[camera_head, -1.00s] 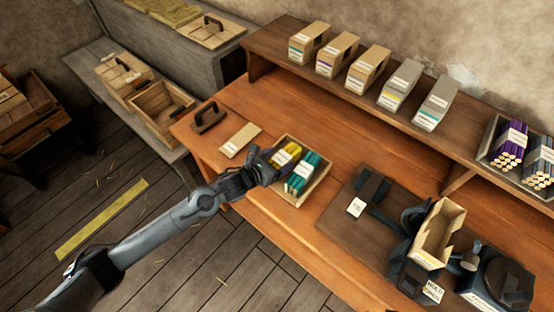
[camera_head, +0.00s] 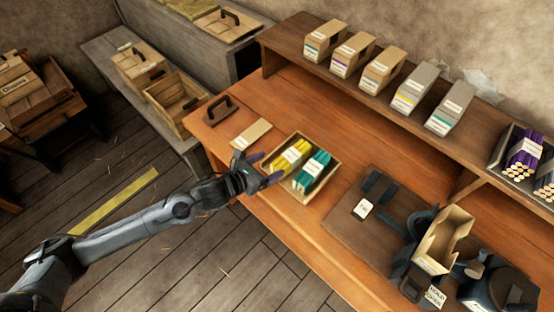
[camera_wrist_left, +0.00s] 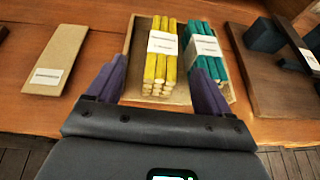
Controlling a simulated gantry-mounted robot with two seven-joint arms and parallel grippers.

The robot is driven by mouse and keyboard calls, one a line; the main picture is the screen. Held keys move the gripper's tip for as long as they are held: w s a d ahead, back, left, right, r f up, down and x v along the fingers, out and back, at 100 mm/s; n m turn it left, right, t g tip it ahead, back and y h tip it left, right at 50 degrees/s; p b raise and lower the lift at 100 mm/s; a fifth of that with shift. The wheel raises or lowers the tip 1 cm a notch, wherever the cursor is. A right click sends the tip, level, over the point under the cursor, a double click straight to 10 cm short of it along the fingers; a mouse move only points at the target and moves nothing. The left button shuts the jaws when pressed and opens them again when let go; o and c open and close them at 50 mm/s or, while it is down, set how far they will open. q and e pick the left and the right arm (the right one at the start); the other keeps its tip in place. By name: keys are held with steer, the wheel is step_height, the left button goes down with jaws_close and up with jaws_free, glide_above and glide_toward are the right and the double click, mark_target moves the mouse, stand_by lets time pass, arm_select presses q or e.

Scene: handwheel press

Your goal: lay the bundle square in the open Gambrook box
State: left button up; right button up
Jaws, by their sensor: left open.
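A yellow bundle (camera_head: 290,157) with a white paper band lies beside a teal bundle (camera_head: 311,172) in a shallow open tray (camera_head: 335,169) on the bench. Both show in the left wrist view, yellow (camera_wrist_left: 160,55) in the middle and teal (camera_wrist_left: 206,55) to its right. My left gripper (camera_head: 268,170) is open and empty at the tray's near left side, its fingers (camera_wrist_left: 162,65) spread across the near ends of the bundles. An open tan carton (camera_head: 445,240) stands tilted in the dark press fixture at right. Its label is not readable, so I cannot tell whether it is the Gambrook box.
A flat tan piece (camera_head: 251,134) and a dark-handled block (camera_head: 219,110) lie left of the tray. Several labelled cartons (camera_head: 383,70) line the raised shelf. A dark board (camera_head: 360,205) carries the fixture.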

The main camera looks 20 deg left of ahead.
arm_select(q)
steer(key=s+f+m+g+y, duration=0.1)
steer(key=s+m+g+y, duration=0.15)
steer(key=s+m, duration=0.7)
steer(key=s+a+f+m+g+y, duration=0.1)
steer(key=s+f+m+g, duration=0.15)
steer(key=s+m, duration=0.75)
steer(key=s+f+m+g+y, duration=0.1)
steer(key=s+m+g, duration=0.4)
steer(key=m, duration=1)
arm_select(e)
steer(key=shift+r+p, duration=0.35)
steer(key=shift+r, duration=0.05)
steer(key=shift+o, duration=1.2)
step_height(320, 180, up, 31)
steer(key=p, duration=3)
steer(key=shift+f+p, duration=0.15)
steer(key=shift+p, duration=0.2)
steer(key=shift+o, duration=1.3)
steer(key=shift+d+r, duration=0.1)
steer(key=shift+r, duration=0.1)
steer(key=shift+o, duration=1.1)
arm_select(q)
step_height(320, 180, up, 32)
steer(key=s+t, duration=0.1)
steer(key=shift+f+n, duration=0.15)
steer(key=shift+n, duration=0.3)
arm_select(e)
steer(key=shift+f, duration=0.15)
